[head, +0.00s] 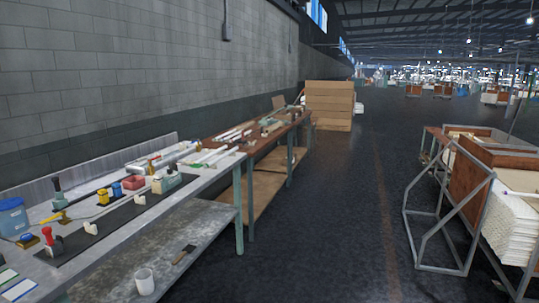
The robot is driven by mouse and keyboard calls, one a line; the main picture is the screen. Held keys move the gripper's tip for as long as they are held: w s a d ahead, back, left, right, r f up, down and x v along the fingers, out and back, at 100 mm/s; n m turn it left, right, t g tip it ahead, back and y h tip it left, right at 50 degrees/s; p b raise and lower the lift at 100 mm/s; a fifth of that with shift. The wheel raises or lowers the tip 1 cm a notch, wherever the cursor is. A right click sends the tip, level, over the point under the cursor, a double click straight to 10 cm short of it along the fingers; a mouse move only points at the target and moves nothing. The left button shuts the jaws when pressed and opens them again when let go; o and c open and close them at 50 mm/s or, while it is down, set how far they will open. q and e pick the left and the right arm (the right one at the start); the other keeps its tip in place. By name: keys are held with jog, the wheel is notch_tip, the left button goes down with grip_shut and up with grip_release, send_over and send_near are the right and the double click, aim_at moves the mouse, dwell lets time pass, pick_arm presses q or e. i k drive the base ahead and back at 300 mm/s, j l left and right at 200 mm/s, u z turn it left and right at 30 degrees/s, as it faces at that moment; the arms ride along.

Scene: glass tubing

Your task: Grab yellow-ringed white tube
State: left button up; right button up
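Several long white tubes (207,158) lie at the far end of the near workbench, along the wall on the left. More white tubes (234,134) lie on the brown bench behind it. They are too small here to make out a yellow ring on any of them. Neither my left nor my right gripper is in view.
The near workbench (205,184) holds a blue bucket (12,218), a red-handled tool (48,238), a yellow cup (103,197) and a red box (134,182). A white cup (145,281) stands on its lower shelf. A metal-framed cart (462,222) stands right. The floor between is clear.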

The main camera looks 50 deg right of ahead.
aim_at(220, 149)
jog(key=i+l+z, duration=0.2)
jog(key=z, duration=0.2)
jog(key=i+l+z, duration=0.2)
jog(key=z, duration=0.2)
jog(key=i+z, duration=0.6)
jog(key=i, duration=0.85)
